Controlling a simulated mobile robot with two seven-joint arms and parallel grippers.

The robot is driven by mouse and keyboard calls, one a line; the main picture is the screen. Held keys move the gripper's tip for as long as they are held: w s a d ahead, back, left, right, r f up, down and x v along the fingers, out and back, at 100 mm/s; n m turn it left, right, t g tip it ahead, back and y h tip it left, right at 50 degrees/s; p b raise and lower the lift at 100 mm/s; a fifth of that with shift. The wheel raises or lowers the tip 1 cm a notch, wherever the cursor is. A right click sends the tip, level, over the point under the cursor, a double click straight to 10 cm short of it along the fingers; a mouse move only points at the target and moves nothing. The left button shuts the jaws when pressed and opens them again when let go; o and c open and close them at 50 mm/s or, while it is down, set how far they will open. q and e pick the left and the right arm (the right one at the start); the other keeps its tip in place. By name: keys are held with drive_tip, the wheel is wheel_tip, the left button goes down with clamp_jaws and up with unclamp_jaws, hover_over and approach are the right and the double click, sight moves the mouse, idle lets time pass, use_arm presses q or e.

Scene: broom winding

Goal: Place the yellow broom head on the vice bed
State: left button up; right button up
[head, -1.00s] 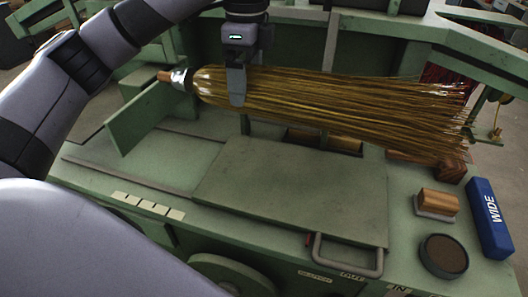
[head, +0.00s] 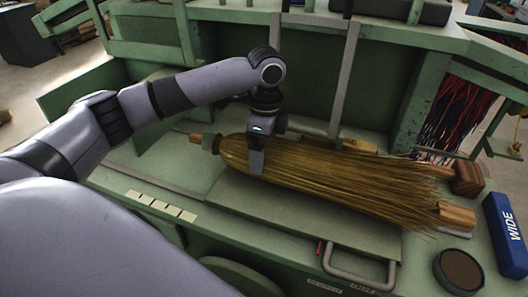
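The yellow broom head (head: 330,185) is a long bundle of straw in the head view, with its short wooden stub (head: 203,140) at the left and its bristles fanning right. My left gripper (head: 257,163) comes down from above and is shut around the bound end of the broom head. The broom head lies lengthwise low over the green vice bed (head: 265,215) and hides much of it. I cannot tell whether it touches the bed. My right gripper is not in view.
A blue block marked WIDE (head: 508,235) and a round dark tin (head: 458,270) stand at the right. A small wooden block (head: 456,214) sits by the bristle tips. A metal handle (head: 358,272) is at the front edge. Green machine walls and upright bars stand behind.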

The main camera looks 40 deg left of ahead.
use_arm(q)
drive_tip(key=shift+f, duration=0.6)
drive_tip(key=shift+f, duration=0.2)
drive_tip(key=o, duration=1.1)
wheel_tip(320, 180, up, 12)
drive_tip(key=shift+d+r, duration=0.15)
drive_tip(key=shift+r, duration=0.05)
drive_tip(key=shift+f, duration=0.1)
